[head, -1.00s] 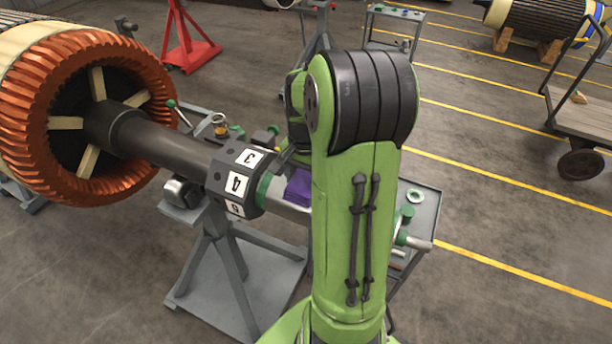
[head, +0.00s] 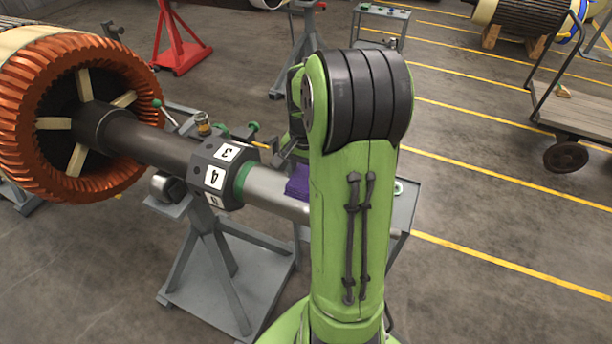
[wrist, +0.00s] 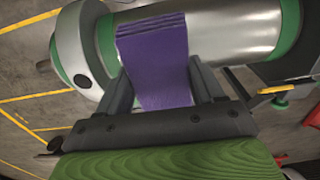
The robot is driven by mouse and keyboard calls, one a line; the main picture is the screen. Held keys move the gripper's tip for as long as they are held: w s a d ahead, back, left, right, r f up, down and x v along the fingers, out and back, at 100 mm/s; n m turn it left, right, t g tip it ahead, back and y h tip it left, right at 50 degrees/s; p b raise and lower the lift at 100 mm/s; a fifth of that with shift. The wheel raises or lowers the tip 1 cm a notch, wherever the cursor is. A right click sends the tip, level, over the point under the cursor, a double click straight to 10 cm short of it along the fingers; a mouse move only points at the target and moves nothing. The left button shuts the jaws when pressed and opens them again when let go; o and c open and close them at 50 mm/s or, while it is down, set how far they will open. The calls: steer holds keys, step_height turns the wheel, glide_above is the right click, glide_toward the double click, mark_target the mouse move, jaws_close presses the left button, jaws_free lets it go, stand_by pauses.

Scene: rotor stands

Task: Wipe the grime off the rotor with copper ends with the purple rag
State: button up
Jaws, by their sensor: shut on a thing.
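The rotor with copper ends (head: 40,147) is at the left of the head view. Its dark shaft (head: 150,140) runs right through a black numbered collar (head: 212,178) to a bare silver section (head: 272,190) with a green ring. The silver section (wrist: 225,35) also spans the wrist view. My gripper (wrist: 162,88) is shut on the purple rag (wrist: 155,55), which lies against the silver surface. In the head view the rag (head: 297,183) shows beside my arm, which hides the gripper's fingers and the shaft's far end. I cannot make out clear grime patches.
A grey stand (head: 222,262) supports the shaft. A grey cart (head: 405,212) stands behind my arm at right. A jar (head: 203,123) and green-knobbed clamps sit near the collar. A flat trolley (head: 562,108) is far right, with open floor between.

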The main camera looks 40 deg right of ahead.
steer(key=shift+w+a+r+p, duration=0.1)
steer(key=shift+w+r+p, duration=0.1)
steer(key=shift+r+p, duration=0.25)
steer(key=shift+w+a+r+p, duration=0.1)
steer(key=shift+w+r+p, duration=0.1)
steer(key=shift+r, duration=0.3)
steer(key=shift+s+d+r+p, duration=0.1)
steer(key=shift+s+r+p, duration=0.05)
steer(key=shift+r+p, duration=0.4)
steer(key=shift+s+r+p, duration=0.1)
steer(key=shift+r+p, duration=0.3)
steer(key=shift+r, duration=0.2)
steer(key=shift+r+p, duration=0.8)
steer(key=shift+r, duration=0.15)
steer(key=shift+f, duration=0.1)
